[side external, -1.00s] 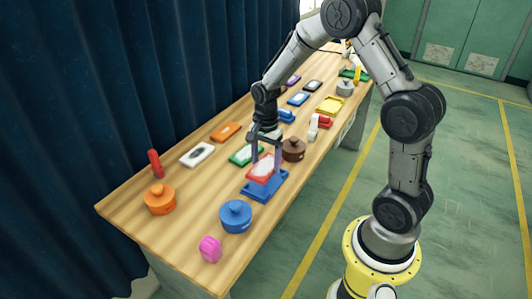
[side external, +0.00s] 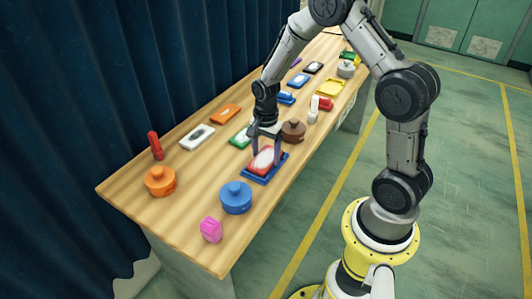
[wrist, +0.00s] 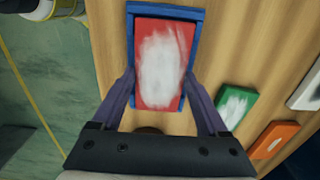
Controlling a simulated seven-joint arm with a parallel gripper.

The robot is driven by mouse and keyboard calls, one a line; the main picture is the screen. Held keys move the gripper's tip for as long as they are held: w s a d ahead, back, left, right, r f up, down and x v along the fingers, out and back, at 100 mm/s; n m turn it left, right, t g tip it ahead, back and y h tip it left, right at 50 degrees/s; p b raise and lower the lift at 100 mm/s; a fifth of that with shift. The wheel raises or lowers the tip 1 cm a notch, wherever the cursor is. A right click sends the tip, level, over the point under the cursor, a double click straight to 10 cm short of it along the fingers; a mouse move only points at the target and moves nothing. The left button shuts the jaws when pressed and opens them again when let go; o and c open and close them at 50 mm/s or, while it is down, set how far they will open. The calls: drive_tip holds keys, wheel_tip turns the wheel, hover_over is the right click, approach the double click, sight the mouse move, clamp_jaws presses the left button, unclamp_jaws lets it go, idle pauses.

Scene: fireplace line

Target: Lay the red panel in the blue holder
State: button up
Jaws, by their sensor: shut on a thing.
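The red panel (side external: 263,159) has a white smeared patch on top. It lies flat within the outline of the blue holder (side external: 270,179) on the wooden table. In the wrist view the red panel (wrist: 183,42) sits between the side rims of the blue holder (wrist: 165,9). My gripper (side external: 265,150) is over the holder with its fingers on either side of the panel, shut on it. In the wrist view my gripper (wrist: 164,88) covers the near end, so I cannot tell whether the panel rests fully on the holder's floor.
A blue pot (side external: 236,198) stands in front of the holder and a brown pot (side external: 293,131) behind it. A green panel (side external: 240,137) lies close on the left.

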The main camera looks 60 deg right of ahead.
drive_tip(key=shift+f, duration=0.35)
drive_tip(key=o, duration=1.3)
drive_tip(key=shift+o, duration=0.2)
wheel_tip(320, 180, up, 14)
drive_tip(key=shift+a+f, duration=0.1)
